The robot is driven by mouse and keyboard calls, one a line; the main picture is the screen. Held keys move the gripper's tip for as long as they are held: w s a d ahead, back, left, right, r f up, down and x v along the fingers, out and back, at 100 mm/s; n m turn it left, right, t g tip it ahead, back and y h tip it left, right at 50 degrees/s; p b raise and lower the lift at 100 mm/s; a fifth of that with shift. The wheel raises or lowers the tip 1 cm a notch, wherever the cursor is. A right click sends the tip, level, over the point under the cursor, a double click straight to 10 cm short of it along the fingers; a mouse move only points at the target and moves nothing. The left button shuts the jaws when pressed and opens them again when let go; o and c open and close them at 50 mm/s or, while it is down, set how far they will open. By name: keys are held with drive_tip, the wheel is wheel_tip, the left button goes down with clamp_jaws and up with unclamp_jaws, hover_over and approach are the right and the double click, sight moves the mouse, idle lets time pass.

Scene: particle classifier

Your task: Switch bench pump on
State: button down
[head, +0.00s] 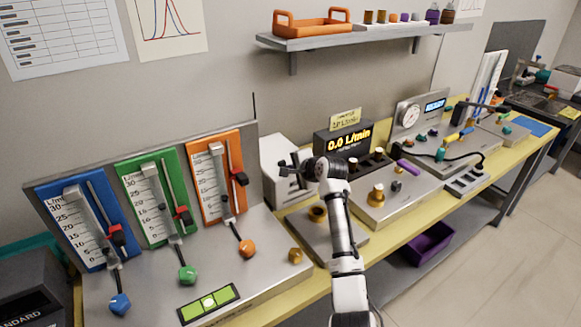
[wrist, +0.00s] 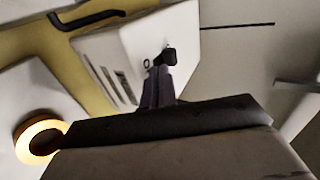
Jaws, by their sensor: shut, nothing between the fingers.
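The bench pump, a white box (head: 274,152), stands on the yellow bench between the coloured flow meter panel and the black display. In the wrist view its face (wrist: 118,52) shows dark vent slots and a small round mark beside a black switch-like knob (wrist: 169,56). My gripper (head: 285,170) is in front of the box, its fingers closed and empty. In the wrist view the dark fingers (wrist: 158,88) point at the black knob and overlap its lower part. I cannot tell whether they touch it. The switch position is not clear.
The black display (head: 345,138) reads 0.0 L/min. The flow meter panel (head: 152,160) with blue, green and orange scales stands left. A shelf (head: 360,36) hangs above.

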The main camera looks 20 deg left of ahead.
drive_tip(key=b+v, duration=0.3)
drive_tip(key=v, duration=0.8)
drive_tip(key=shift+f, duration=0.2)
drive_tip(key=shift+d, duration=0.1)
